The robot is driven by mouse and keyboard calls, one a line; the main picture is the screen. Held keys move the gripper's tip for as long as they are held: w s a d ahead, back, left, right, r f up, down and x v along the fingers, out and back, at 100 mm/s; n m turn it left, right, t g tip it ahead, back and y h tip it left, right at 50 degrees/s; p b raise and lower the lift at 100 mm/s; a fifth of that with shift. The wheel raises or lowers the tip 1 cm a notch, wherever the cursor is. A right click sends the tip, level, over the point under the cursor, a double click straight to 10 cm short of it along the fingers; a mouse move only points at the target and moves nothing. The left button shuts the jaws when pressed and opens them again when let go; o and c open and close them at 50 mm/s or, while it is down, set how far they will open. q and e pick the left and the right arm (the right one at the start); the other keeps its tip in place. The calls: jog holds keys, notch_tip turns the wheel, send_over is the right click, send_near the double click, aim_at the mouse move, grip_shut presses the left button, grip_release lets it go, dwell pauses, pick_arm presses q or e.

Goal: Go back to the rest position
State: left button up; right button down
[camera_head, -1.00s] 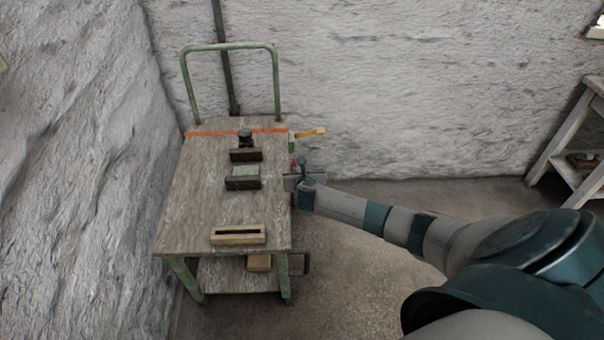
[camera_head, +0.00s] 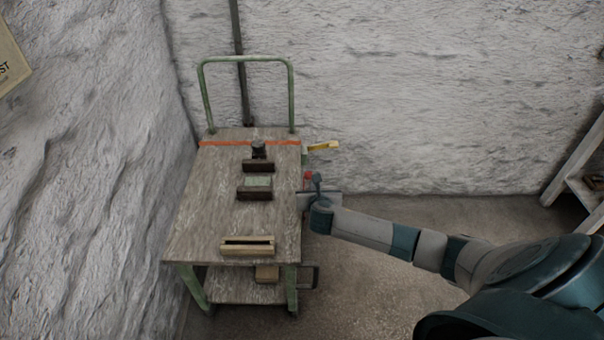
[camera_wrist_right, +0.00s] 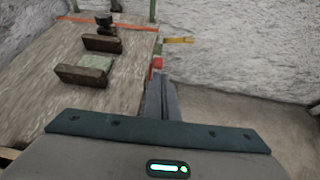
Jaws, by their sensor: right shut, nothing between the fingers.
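My right gripper (camera_head: 317,183) is just off the right edge of the wooden-topped trolley (camera_head: 195,215) in the head view, with its arm reaching in from the right. Its fingers (camera_wrist_right: 161,97) are together and empty in the wrist view, close to the trolley's right side. I cannot tell whether they touch it. My left gripper is not in view. No plaster spheres can be made out.
Two dark blocks (camera_head: 257,166) with a pale green piece (camera_head: 258,182) between them, a dark knob (camera_head: 258,148) and a slotted wooden block (camera_head: 248,245) are on the trolley. A yellow bar (camera_head: 322,147) sticks out at right. A shelf unit (camera_head: 575,185) stands far right; floor between is open.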

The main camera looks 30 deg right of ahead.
jog(key=shift+f, duration=0.1)
jog(key=s+a+f+m+g+y, duration=0.15)
jog(key=s+f+m, duration=0.25)
jog(key=s+f, duration=0.55)
jog(key=s+a+f+m+g+y, duration=0.15)
jog(key=s+f+m, duration=0.4)
jog(key=f, duration=0.65)
jog(key=s+a+f+m+g, duration=0.2)
jog(key=s+f+m+g, duration=0.15)
jog(key=s+f, duration=0.6)
jog(key=s+a+f+m+g+y, duration=0.1)
jog(key=s+a+f+m, duration=0.3)
jog(key=s, duration=0.8)
jog(key=s+a+f+m+g+y, duration=0.1)
jog(key=s+a+f+m, duration=0.3)
jog(key=s, duration=0.8)
jog(key=s+a+f+m+g, duration=0.1)
jog(key=s+a+f+m, duration=0.4)
jog(key=s, duration=0.7)
notch_tip(320, 180, down, 3)
jog(key=shift+s+r+m+y, duration=0.15)
jog(key=shift+m+y, duration=0.25)
jog(key=shift+m, duration=0.4)
jog(key=shift+g, duration=0.25)
